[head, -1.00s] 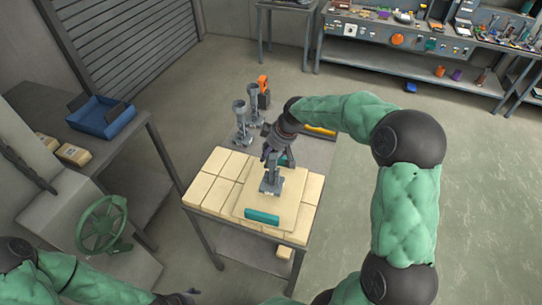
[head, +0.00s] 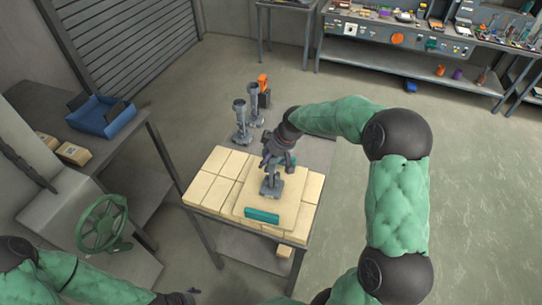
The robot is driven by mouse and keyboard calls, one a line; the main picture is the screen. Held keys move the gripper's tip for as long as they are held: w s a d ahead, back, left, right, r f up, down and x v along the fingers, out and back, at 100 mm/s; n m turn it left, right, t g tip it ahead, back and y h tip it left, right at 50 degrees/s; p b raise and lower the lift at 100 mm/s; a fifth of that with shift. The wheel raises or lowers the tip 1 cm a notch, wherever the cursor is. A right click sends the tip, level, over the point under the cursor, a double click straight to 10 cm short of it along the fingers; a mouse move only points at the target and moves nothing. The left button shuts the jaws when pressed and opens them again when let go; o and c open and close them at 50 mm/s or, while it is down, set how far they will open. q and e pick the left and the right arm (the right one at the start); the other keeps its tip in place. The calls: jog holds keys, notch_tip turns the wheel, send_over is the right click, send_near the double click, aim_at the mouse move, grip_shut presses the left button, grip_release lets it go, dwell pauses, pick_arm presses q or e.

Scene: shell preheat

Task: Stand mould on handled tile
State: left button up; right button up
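The handled tile (head: 246,206) is a beige square slab on the brick-topped table. Its teal handle (head: 262,216) shows at the near edge, and some teal shows behind my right gripper. A grey mould (head: 270,187) with a flat square foot stands upright on the tile, near its middle. My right gripper (head: 271,166) points down at the mould's upper part and hides it. Whether its fingers are closed on the mould is too small to tell. My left gripper (head: 188,295) is low at the bottom edge, far from the tile, its fingers unclear.
A blue bin (head: 101,117) sits on the left bench. A green handwheel (head: 102,223) is at the left. Bare bricks (head: 208,190) surround the tile.

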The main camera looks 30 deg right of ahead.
jog(key=shift+r, duration=0.1)
jog(key=shift+r, duration=0.2)
jog(key=v, duration=1.1)
jog(key=shift+s+r, duration=0.25)
jog(key=shift+r, duration=0.1)
